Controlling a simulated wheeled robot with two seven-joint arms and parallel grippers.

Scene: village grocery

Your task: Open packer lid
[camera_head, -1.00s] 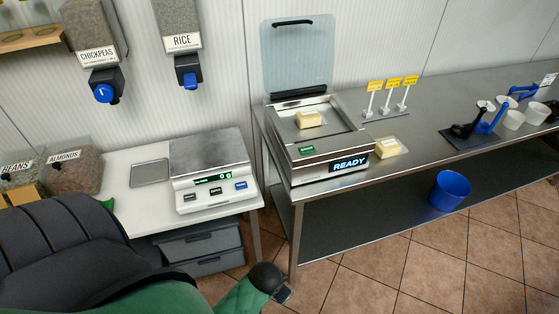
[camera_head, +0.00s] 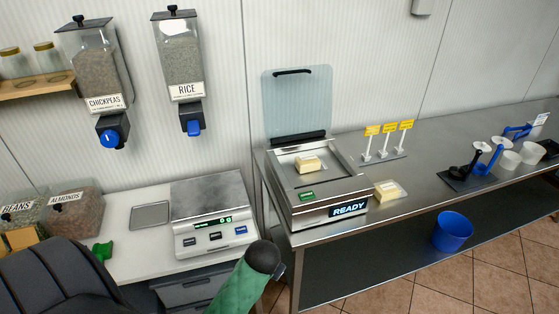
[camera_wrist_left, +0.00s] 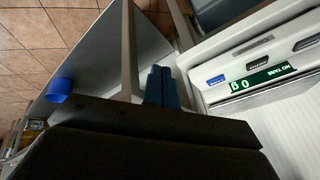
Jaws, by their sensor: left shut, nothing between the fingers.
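The packer (camera_head: 331,195) is a silver box on the steel table, with a lit READY display (camera_head: 349,209) and a green button (camera_head: 307,195). Its clear lid (camera_head: 297,108) stands upright at the back, raised off the tray, with a black handle (camera_head: 293,72) along its top edge. A pale yellow block (camera_head: 308,164) lies inside the packer. My left gripper (camera_wrist_left: 161,86) shows in the left wrist view as two dark fingers together, shut and empty, near the scale's front. In the head view its fingers cannot be made out. My right gripper is not in view.
A scale (camera_head: 212,215) stands left of the packer on a white table (camera_head: 140,255). Another yellow block (camera_head: 390,189) lies right of the packer, near yellow price signs (camera_head: 388,128). A blue bucket (camera_head: 452,232) and wall dispensers (camera_head: 182,75) are also present.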

